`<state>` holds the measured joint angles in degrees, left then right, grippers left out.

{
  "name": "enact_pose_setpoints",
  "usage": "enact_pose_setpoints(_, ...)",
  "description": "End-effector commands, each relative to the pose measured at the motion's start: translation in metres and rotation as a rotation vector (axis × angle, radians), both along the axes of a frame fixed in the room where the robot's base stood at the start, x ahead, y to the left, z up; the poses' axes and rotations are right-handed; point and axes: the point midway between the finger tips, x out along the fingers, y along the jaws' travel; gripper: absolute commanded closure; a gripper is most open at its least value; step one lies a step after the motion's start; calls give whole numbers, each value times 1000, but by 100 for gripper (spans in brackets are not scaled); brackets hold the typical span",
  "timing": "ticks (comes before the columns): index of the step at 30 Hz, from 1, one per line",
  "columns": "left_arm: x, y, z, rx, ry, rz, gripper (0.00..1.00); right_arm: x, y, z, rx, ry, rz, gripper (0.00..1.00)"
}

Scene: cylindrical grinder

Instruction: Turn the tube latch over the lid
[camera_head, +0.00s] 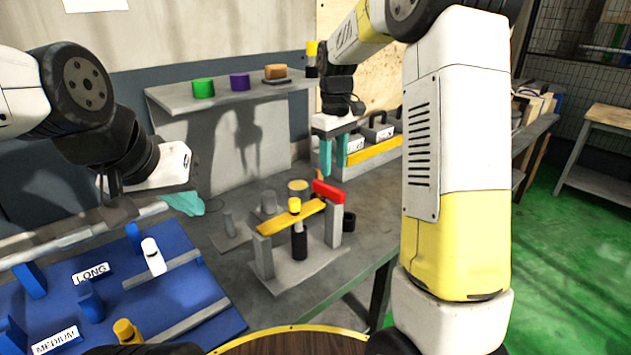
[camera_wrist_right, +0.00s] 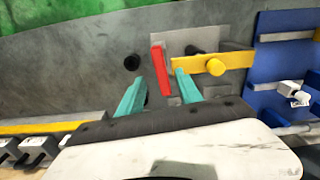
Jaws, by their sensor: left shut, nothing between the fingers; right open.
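The fixture is a grey base plate (camera_head: 291,279) on the bench with two grey uprights. A yellow bar (camera_head: 276,226) spans towards the right upright, and a yellow-topped black cylinder (camera_head: 299,243) stands at its middle. A red latch bar (camera_head: 328,191) sits on the right upright, turned away from the yellow bar. In the right wrist view the red latch (camera_wrist_right: 160,70) shows between and beyond the fingertips, left of the yellow bar (camera_wrist_right: 236,60). My right gripper (camera_head: 333,173) is open and empty, just above the latch. My left gripper (camera_head: 192,204) is shut and empty, left of the fixture.
A blue rack (camera_head: 210,322) marked LONG and MEDIUM lies at the left, holding a white-topped piece (camera_head: 153,256) and a yellow-topped piece (camera_head: 125,331). Small grey parts and a black ring (camera_head: 348,222) lie near the fixture. A shelf (camera_head: 225,94) runs behind.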

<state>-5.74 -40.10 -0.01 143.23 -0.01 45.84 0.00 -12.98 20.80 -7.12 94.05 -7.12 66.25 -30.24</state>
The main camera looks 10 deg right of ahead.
Motion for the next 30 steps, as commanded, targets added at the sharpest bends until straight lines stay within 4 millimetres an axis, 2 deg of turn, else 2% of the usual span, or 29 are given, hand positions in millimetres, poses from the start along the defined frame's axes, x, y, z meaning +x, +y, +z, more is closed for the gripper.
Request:
enact_pose_setpoints(5, 0, 0, 0, 0, 0, 0, 100, 1, 0, -17, -4, 7, 6, 58)
enact_pose_setpoints(12, 0, 0, 0, 0, 0, 0, 100, 0, 0, -56, -3, 8, 4, 58)
enact_pose_setpoints(16, 0, 0, 0, 0, 0, 0, 100, 1, 0, -71, -2, 7, 4, 58)
enact_pose_setpoints(21, 0, 0, 0, 0, 0, 0, 100, 1, 0, -79, -2, 4, 4, 58)
enact_pose_setpoints(27, 0, 0, 0, 0, 0, 0, 100, 1, 0, -79, -2, 4, 4, 58)
enact_pose_setpoints(28, 0, 0, 0, 0, 0, 0, 100, 1, 0, -79, -2, 4, 3, 60)
enact_pose_setpoints(30, 0, 0, 0, 0, 0, 0, 100, 1, 0, -79, -2, 4, 3, 74)
